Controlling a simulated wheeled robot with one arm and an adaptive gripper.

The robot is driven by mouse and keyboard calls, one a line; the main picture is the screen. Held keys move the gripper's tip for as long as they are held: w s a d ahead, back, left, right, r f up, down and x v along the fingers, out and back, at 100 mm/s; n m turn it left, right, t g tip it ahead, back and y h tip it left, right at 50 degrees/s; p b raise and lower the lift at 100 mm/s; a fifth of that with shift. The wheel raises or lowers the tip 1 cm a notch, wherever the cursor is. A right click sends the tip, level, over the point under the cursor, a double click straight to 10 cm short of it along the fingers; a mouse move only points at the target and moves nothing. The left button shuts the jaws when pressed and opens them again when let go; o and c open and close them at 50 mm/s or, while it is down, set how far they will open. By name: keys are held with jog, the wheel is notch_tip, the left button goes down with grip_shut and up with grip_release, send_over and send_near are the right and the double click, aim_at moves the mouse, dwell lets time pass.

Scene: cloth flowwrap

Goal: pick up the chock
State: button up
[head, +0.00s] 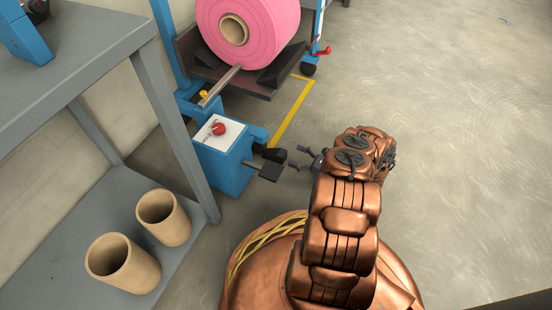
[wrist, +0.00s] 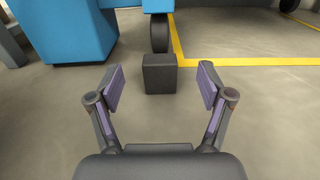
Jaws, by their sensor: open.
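The chock (wrist: 160,74) is a small dark grey block on the concrete floor, directly in front of a black wheel (wrist: 159,32) in the wrist view. In the head view it shows as a small black block (head: 276,154) beside the blue machine base. My gripper (wrist: 161,86) is open and empty, low over the floor. Its two purple-padded fingers stand left and right of the chock's line, with the chock ahead between them and apart from both. In the head view my gripper (head: 303,161) lies just right of the chock, and its fingers are partly hidden by my arm.
A blue machine base (head: 222,160) with a red button carries a pink roll (head: 250,28). A black plate (head: 263,170) juts out near the chock. A yellow floor line (head: 292,112) runs behind. A grey shelf (head: 190,250) holds two cardboard tubes. Floor to the right is clear.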

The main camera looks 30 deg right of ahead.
aim_at(285, 155)
jog(key=shift+f, duration=0.95)
jog(key=shift+x, duration=1.1)
jog(key=shift+b+x, duration=0.5)
jog(key=shift+x, duration=2.2)
jog(key=shift+r, duration=0.15)
jog(key=shift+c, duration=0.4)
jog(key=c, duration=1.2)
